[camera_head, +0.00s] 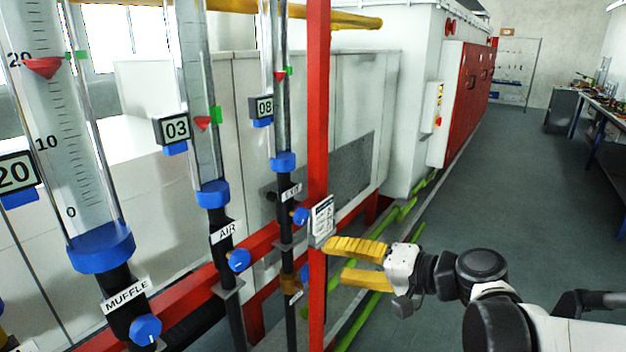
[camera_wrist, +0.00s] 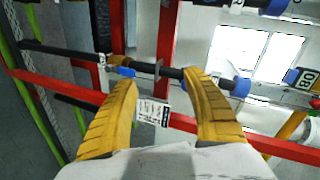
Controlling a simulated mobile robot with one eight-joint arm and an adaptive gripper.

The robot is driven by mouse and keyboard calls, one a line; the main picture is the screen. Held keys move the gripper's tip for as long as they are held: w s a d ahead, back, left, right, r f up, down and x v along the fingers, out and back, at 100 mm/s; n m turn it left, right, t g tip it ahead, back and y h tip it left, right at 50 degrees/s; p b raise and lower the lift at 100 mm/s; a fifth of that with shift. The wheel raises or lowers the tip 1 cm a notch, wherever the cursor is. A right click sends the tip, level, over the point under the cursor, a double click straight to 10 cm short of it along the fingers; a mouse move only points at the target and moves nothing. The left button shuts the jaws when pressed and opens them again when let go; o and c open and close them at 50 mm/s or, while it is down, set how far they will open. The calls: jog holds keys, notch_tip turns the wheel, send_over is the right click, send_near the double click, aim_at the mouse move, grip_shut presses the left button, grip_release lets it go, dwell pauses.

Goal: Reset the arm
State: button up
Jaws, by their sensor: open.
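My gripper (camera_head: 358,264) is at the right of centre in the head view, with its two yellow fingers apart and pointing left. It is empty. The fingers overlap the red upright post (camera_head: 318,120) in the picture, near a small white tag (camera_head: 322,220); I cannot tell whether they touch. In the wrist view the fingers of my gripper (camera_wrist: 158,100) are spread, with the tag (camera_wrist: 153,112), a dark pipe and a blue knob (camera_wrist: 122,71) seen between and beyond them. My arm reaches in from the lower right.
Flow tubes labelled MUFFLE (camera_head: 127,294), AIR (camera_head: 224,232) and a third stand at the left, each with a blue knob. A red horizontal rail (camera_head: 190,300) and green pipes (camera_head: 405,212) run low. The grey floor (camera_head: 480,190) at the right is clear, with a workbench (camera_head: 600,118) beyond.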

jog(key=s+d+f+n+g+h, duration=0.1)
jog(key=s+d+f+n+h, duration=0.1)
jog(key=s+d+h, duration=0.3)
jog(key=s+d+f+n+h, duration=0.2)
jog(key=s+d+f+h, duration=0.3)
jog(key=s, duration=0.6)
jog(key=shift+d+g+h, duration=0.4)
jog(key=shift+d+h, duration=0.1)
jog(key=shift+h, duration=0.1)
jog(key=shift+f, duration=0.1)
dwell(0.4)
